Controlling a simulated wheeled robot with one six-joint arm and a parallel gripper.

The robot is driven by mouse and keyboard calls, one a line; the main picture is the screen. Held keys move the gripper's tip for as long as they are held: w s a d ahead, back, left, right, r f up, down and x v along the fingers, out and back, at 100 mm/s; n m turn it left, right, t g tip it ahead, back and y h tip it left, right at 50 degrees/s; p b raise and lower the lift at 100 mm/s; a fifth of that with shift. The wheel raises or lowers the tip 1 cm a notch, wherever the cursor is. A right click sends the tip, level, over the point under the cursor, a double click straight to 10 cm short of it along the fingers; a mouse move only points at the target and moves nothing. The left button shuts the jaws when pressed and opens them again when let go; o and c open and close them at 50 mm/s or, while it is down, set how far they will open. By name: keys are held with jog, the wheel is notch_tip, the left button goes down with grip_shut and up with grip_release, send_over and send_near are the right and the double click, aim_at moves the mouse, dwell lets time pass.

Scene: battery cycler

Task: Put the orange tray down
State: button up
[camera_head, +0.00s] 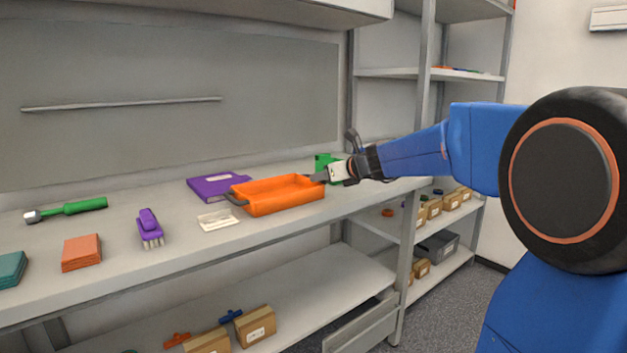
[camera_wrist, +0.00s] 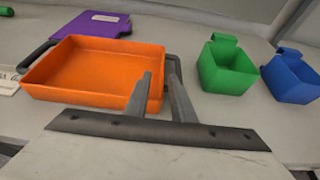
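The orange tray (camera_head: 278,197) is a shallow open box with a dark handle at each end. It appears level on the workbench, near the front edge, and looks empty in the wrist view (camera_wrist: 95,72). My gripper (camera_head: 322,177) is at the tray's right end. In the wrist view my gripper (camera_wrist: 160,75) has its two fingers apart with a clear gap between them. The left finger overlaps the tray's right wall; the right finger is close to the right handle (camera_wrist: 174,65). I see no firm grip on the handle, though the fingers partly cover it.
A purple folder-like item (camera_head: 217,186) lies behind the tray. A white card (camera_head: 217,219) and purple brush (camera_head: 150,228) lie left of it. Green (camera_wrist: 228,68) and blue (camera_wrist: 290,78) bins stand to the right. The grey workbench (camera_head: 110,283) has bare patches between items.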

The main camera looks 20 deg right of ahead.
jog(key=shift+v, duration=1.95)
jog(key=s+a+f+n+g, duration=0.2)
jog(key=s+a+f+n, duration=0.1)
jog(key=s+n, duration=0.35)
jog(key=s+a+f+n+g, duration=0.1)
jog(key=s+a+f+n, duration=0.35)
jog(key=s, duration=0.25)
jog(key=s+a+f+n+g, duration=0.2)
jog(key=s+n, duration=0.4)
jog(key=s, duration=0.1)
jog(key=s+f+n+g+h, duration=0.1)
jog(key=s+f+n, duration=0.6)
jog(key=s, duration=0.5)
jog(key=shift+s+d+f+n+g+h, duration=0.2)
jog(key=shift+s+f+n+g+h, duration=0.15)
jog(key=shift+n, duration=0.35)
jog(key=s+d+f+n, duration=0.1)
jog(key=s+n, duration=0.1)
jog(key=s+d+f+n+g+h, duration=0.1)
jog(key=s+f+n, duration=0.1)
jog(key=s, duration=0.1)
jog(key=s+d+f+n+h, duration=0.1)
jog(key=s+f+n, duration=0.1)
jog(key=s, duration=0.1)
jog(key=shift+d+n, duration=0.25)
jog(key=shift+n, duration=0.05)
jog(key=shift+c, duration=0.9)
jog(key=shift+s+d+f+h, duration=0.15)
jog(key=shift+s+f+h, duration=0.1)
jog(key=shift+c, duration=0.7)
